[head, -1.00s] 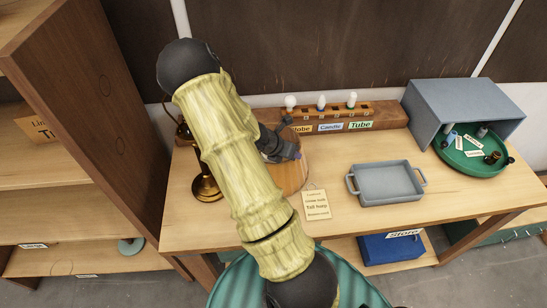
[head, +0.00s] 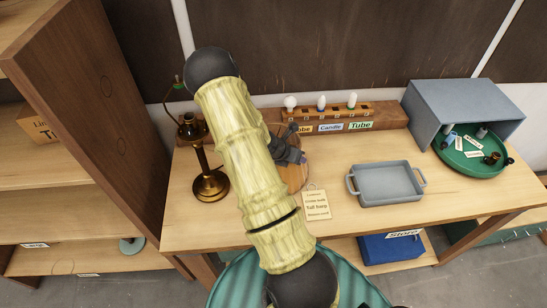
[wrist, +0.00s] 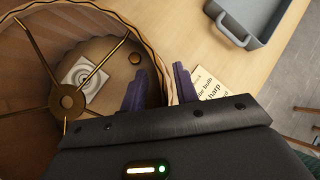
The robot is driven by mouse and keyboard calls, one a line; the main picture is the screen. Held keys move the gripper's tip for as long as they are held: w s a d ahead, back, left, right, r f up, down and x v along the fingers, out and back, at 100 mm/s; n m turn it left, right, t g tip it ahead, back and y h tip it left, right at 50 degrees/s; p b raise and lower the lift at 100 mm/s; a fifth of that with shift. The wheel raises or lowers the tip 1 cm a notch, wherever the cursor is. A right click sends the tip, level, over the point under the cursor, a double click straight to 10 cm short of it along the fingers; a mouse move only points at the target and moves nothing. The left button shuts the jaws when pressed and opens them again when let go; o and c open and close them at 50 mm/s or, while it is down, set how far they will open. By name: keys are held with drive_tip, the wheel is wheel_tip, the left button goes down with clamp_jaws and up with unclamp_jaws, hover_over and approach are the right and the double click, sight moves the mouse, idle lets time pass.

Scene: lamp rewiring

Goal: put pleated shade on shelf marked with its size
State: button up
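The pleated shade (wrist: 40,78) shows from above in the wrist view, brown and translucent with a wavy rim and brass spokes meeting at a hub. In the head view only its right side (head: 296,178) shows on the table; my arm hides the rest. My gripper (wrist: 160,88) has one finger inside the shade and one outside, with the wall between them. The fingers stand apart, and I see no clear grip on the wall. The wooden shelf unit (head: 105,120) is at left; one shelf edge has a label (head: 35,245) that seems to read "Large".
A brass lamp (head: 210,186) stands left of my arm. A card reading "Tall harp" (head: 317,205) lies beside the shade. A grey tray (head: 386,182), a bulb rack (head: 385,112) and a green round tray (head: 470,160) are to the right. A teal disc (head: 131,246) rests on a lower shelf.

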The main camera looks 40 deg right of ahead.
clamp_jaws()
drive_tip(key=shift+s, duration=0.15)
idle(1.1)
